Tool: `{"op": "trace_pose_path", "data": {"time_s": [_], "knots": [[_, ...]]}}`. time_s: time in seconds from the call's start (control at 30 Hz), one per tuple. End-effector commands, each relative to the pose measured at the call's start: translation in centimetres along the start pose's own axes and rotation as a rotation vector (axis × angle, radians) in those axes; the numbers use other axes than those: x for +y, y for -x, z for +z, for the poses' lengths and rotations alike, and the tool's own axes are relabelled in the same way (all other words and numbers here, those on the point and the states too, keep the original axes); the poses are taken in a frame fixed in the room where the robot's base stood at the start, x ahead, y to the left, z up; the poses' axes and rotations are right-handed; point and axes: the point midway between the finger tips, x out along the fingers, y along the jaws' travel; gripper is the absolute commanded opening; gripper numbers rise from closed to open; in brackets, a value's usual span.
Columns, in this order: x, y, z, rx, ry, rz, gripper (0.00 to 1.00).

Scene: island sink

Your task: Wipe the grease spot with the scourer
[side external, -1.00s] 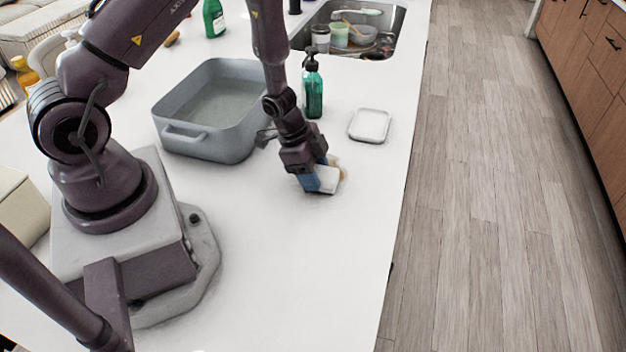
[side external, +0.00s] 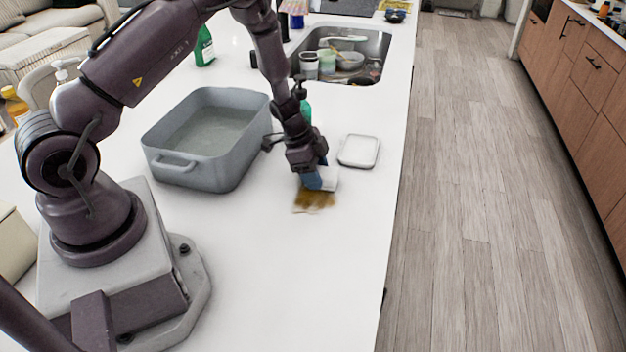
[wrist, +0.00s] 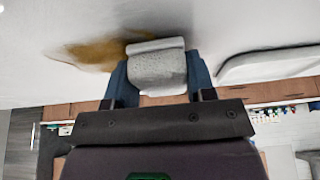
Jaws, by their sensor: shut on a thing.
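A brown-yellow grease spot (side external: 314,199) lies on the white counter, in front of my gripper in the side view. It also shows in the wrist view (wrist: 95,52), spreading left from the scourer. My gripper (side external: 318,179) has blue fingers and points down at the counter. It is shut on a pale grey-white scourer (wrist: 158,68), which sits between the fingers in the wrist view. The scourer is at the edge of the spot and seems to touch the counter. In the side view the fingers partly hide the scourer (side external: 329,179).
A small white tray (side external: 358,151) lies right of my gripper. A large grey basin (side external: 208,140) stands to the left. A green bottle (side external: 305,108) is partly hidden behind my arm. The sink (side external: 345,55) with dishes is farther back. The front counter is clear.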

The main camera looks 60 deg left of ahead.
Motion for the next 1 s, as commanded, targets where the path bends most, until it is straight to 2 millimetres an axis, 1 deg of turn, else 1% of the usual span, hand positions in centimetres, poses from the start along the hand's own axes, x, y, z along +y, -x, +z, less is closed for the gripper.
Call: {"op": "trace_pose_path", "data": {"time_s": [0.07, 0.13, 0.17, 0.7, 0.83, 1.0], "knots": [[-0.1, 0.0, -0.1, 0.0, -0.002, 0.002, 0.28], [-0.1, 1.8, -0.8, 0.002, -0.004, -0.001, 0.28], [0.0, 1.8, -0.8, 0.0, -0.002, 0.0, 0.28], [0.0, 6.2, -2.6, 0.001, -0.002, 0.003, 0.28], [0.0, 6.8, -2.8, 0.001, 0.001, 0.002, 0.28], [0.1, 7.1, -2.9, 0.0, 0.001, 0.003, 0.28]]}}
